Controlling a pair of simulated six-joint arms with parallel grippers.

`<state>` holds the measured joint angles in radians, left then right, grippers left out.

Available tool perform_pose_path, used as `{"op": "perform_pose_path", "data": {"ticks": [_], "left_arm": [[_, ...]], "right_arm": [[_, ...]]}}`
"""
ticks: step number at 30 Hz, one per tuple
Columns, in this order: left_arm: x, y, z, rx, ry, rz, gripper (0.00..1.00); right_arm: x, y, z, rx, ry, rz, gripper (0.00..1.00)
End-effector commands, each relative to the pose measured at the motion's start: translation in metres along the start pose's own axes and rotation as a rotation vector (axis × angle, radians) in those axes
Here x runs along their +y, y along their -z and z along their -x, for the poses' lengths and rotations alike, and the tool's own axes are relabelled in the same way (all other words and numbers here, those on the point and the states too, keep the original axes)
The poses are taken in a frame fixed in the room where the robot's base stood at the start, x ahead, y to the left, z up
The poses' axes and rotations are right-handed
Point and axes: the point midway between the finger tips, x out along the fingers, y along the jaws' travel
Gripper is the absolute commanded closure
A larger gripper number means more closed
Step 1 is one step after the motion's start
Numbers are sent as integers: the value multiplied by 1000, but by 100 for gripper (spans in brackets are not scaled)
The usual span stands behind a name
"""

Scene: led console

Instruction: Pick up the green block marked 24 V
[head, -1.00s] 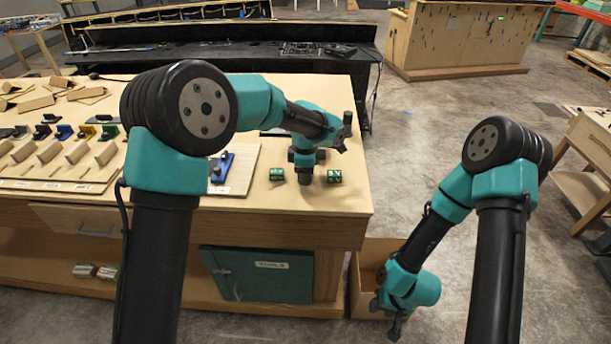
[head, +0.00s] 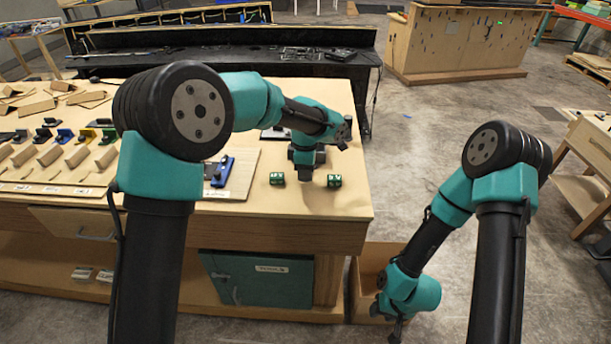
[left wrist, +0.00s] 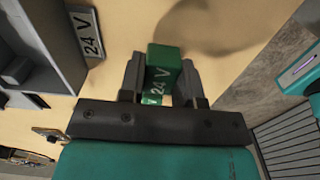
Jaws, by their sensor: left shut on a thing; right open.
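The green block marked 24 V (left wrist: 164,68) is between the jaws of my left gripper (left wrist: 157,85) in the left wrist view. The jaws are shut on its two sides, and its white marking faces the camera. The held block cannot be made out there. My right gripper (head: 395,328) is open and low, by a cardboard box.
A 24 V label plate (left wrist: 88,32) lies beside a grey fixture (left wrist: 40,45) in the left wrist view. A board with a blue part (head: 222,172) stands left of the green blocks. The cardboard box (head: 368,265) stands on the floor right of the bench (head: 330,205).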

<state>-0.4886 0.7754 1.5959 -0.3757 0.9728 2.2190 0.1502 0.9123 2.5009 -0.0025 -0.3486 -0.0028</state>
Motion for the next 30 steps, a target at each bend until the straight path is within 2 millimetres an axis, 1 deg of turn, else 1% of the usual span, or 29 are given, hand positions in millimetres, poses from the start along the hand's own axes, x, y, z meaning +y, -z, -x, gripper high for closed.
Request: {"op": "perform_pose_path", "data": {"ticks": [3, 4, 11, 14, 21, 24, 27, 30], "left_arm": [[0, 0, 13, -1, -1, 1, 92], [-2, 0, 14, -1, 0, 0, 92], [-30, -3, 16, 0, 1, -2, 92], [-48, -4, 18, 0, 1, -2, 92], [-107, -10, 23, 0, 1, -4, 92], [-128, -12, 25, 0, 1, -4, 92], [-143, -13, 26, 0, 1, -2, 92], [-154, -14, 27, 0, 1, -2, 92]], "right_arm": [[0, 0, 0, 0, 0, 0, 57], [0, 0, 0, 0, 0, 0, 57], [0, 0, 0, 0, 0, 0, 57], [0, 0, 0, 0, 0, 0, 57], [0, 0, 0, 0, 0, 0, 57], [0, 0, 0, 0, 0, 0, 57], [0, 0, 0, 0, 0, 0, 57], [0, 0, 0, 0, 0, 0, 57]]}}
